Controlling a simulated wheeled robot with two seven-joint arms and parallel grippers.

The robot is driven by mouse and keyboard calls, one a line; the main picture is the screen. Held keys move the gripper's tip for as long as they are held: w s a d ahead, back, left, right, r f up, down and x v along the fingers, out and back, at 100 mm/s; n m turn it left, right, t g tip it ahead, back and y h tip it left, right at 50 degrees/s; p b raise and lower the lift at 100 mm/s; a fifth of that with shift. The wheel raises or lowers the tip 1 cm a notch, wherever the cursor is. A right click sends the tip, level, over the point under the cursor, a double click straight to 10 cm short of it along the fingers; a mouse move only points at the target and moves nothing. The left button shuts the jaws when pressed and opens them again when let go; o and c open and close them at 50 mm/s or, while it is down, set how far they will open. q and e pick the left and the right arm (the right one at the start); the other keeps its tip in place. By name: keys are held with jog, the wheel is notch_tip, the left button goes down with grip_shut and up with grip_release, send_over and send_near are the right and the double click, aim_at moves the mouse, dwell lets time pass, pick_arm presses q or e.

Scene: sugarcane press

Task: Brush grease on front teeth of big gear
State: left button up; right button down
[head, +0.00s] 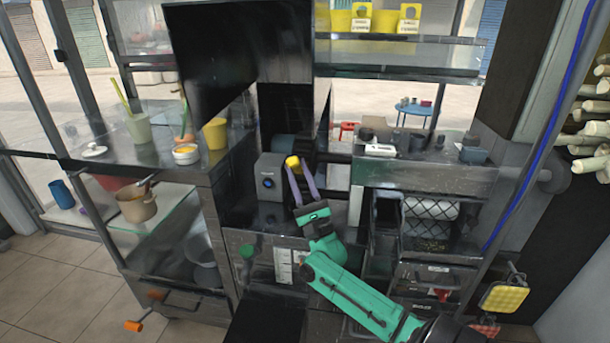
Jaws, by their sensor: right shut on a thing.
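My right gripper (297,163) is at the end of the teal arm that comes in from the lower right. Its two purple fingers point up into the dark press opening and are shut on a small yellow thing (292,161) at their tips. The yellow thing may be part of the brush, but its bristles cannot be made out. A dark grey rounded part (284,146) shows just behind it. I cannot make out the big gear or its teeth in the shadow. My left gripper is not in view.
A grey box with a blue-lit button (269,177) stands just left of the fingers. The left counter holds a yellow cup (215,133) and a bowl (186,154). A shelf with small items (430,172) is at right. Cane stalks (594,130) stack at far right.

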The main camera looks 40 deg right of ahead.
jog(key=s+a+p, duration=0.1)
jog(key=a+p, duration=0.1)
jog(key=a, duration=0.4)
jog(key=shift+a, duration=0.3)
dwell(0.3)
jog(key=shift+s, duration=0.1)
jog(key=shift+s+a+p, duration=0.25)
jog(key=shift+s+a, duration=0.15)
jog(key=shift+a, duration=0.2)
jog(key=shift+s+a+p, duration=0.25)
jog(key=shift+s+a, duration=0.15)
jog(key=shift+a, duration=0.2)
